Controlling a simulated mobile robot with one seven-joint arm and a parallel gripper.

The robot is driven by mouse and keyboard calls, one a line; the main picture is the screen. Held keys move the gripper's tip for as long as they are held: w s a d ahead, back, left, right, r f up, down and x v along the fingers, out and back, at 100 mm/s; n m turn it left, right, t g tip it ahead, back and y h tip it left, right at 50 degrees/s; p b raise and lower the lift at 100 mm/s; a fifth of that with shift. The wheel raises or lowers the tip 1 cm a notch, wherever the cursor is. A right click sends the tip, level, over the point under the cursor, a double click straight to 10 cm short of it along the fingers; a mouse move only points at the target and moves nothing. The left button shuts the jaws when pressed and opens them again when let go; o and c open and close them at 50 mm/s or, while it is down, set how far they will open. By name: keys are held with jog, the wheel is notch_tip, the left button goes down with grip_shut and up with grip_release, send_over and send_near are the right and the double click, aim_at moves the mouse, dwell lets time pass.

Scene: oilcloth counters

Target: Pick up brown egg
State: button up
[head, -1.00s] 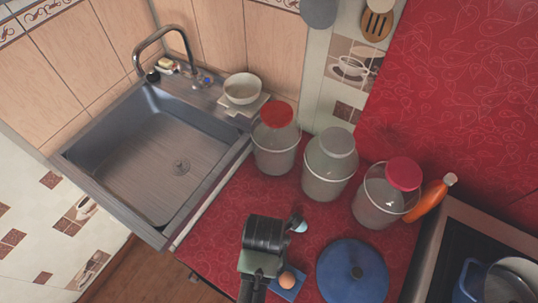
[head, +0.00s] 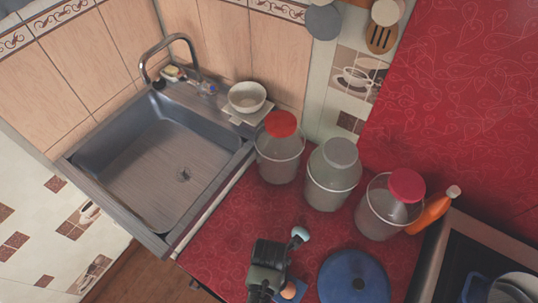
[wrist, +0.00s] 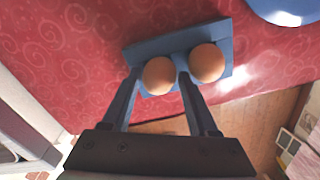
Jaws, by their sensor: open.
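Two brown eggs, a left one (wrist: 158,76) and a right one (wrist: 207,63), sit side by side on a flat blue holder (wrist: 150,50) in the wrist view. My gripper (wrist: 159,74) is open. Its two fingers point at the holder, and the left egg shows between their tips. The right egg is outside the right finger. I cannot tell whether the fingers touch an egg. In the head view one egg (head: 288,291) shows at the bottom, beside my dark gripper body, which hides the fingertips and most of the holder.
A blue round lid (head: 340,275) lies right of the eggs on the red counter (head: 225,240). Three lidded jars, left (head: 278,165), middle (head: 330,180) and right (head: 378,215), stand behind. A sink (head: 160,165) is at left, and an orange bottle (head: 432,212) is at right.

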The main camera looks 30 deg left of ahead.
jog(key=c, duration=0.4)
jog(key=shift+r, duration=0.1)
jog(key=shift+c, duration=0.2)
